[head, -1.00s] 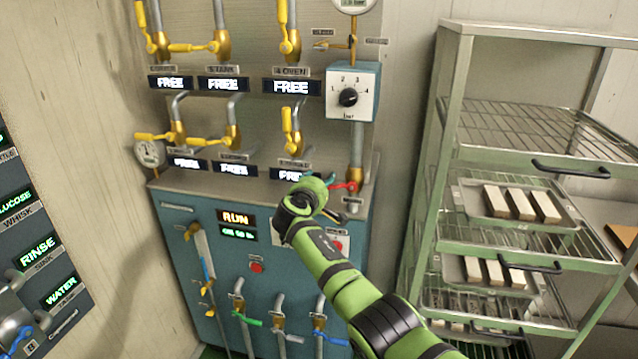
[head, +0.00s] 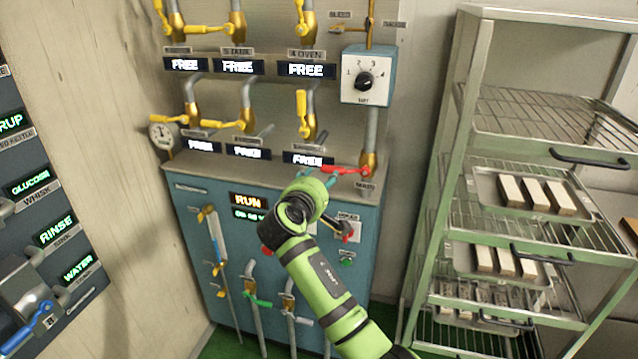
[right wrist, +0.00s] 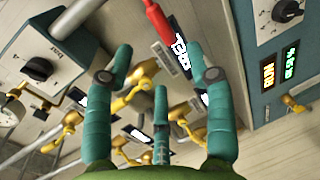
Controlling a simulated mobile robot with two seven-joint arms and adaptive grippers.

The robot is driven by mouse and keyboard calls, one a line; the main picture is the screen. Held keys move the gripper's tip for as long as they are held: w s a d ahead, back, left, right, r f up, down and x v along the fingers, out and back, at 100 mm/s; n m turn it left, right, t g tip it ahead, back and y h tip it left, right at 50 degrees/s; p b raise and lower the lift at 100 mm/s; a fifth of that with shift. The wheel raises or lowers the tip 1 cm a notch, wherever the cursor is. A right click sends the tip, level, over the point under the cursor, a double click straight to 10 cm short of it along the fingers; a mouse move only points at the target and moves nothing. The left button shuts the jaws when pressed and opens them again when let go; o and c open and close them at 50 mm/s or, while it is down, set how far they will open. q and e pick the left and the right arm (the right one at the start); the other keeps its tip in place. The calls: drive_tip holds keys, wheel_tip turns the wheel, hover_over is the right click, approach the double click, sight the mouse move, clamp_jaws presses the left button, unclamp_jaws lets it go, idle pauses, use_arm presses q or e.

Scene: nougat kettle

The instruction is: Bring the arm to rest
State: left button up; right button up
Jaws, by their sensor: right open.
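My right arm (head: 325,285) reaches up from the bottom of the head view, its green wrist in front of the blue cabinet. The right gripper (head: 330,182) is mostly hidden behind that wrist, close to the red valve handle (head: 346,170). In the right wrist view its teal fingers (right wrist: 158,76) are spread wide with nothing held between them. The red handle (right wrist: 158,20) shows there beyond the fingertips, between them in the picture. I cannot tell whether a finger touches it. My left gripper is out of view.
The blue cabinet (head: 195,225) carries yellow-handled valves, FREE displays and a dial box (head: 367,75). A metal rack (head: 450,190) with trays of pale bars stands at right. A control panel (head: 30,240) is on the left wall. Some green floor (head: 235,345) is clear.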

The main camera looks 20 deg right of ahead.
drive_tip(key=shift+s+a+r, duration=0.1)
drive_tip(key=shift+s+a, duration=0.1)
drive_tip(key=shift+s, duration=0.15)
drive_tip(key=s+a+f+g+y, duration=0.1)
drive_tip(key=s+f+y, duration=0.1)
drive_tip(key=f, duration=1)
drive_tip(key=s+f+g+y, duration=0.1)
drive_tip(key=f+g+y, duration=0.1)
drive_tip(key=f, duration=1)
drive_tip(key=s+f+m+g+y, duration=0.1)
drive_tip(key=s+f+g, duration=0.1)
drive_tip(key=s+f, duration=0.7)
drive_tip(key=s+f+g+y, duration=0.1)
drive_tip(key=s+f, duration=0.4)
drive_tip(key=f, duration=0.8)
drive_tip(key=s+f+m+g+y, duration=0.1)
drive_tip(key=s+f+m+g, duration=0.1)
drive_tip(key=s+f, duration=0.7)
drive_tip(key=s+f+m+g+y, duration=0.15)
drive_tip(key=s+f, duration=0.35)
drive_tip(key=s, duration=0.7)
drive_tip(key=s+d+f+m+g, duration=0.1)
drive_tip(key=s+f+m, duration=0.1)
drive_tip(key=s, duration=0.9)
drive_tip(key=s+d+f+m+g, duration=0.1)
drive_tip(key=s+d+f+m, duration=0.1)
drive_tip(key=s, duration=0.9)
drive_tip(key=shift+s+f, duration=0.25)
drive_tip(key=shift+f, duration=0.1)
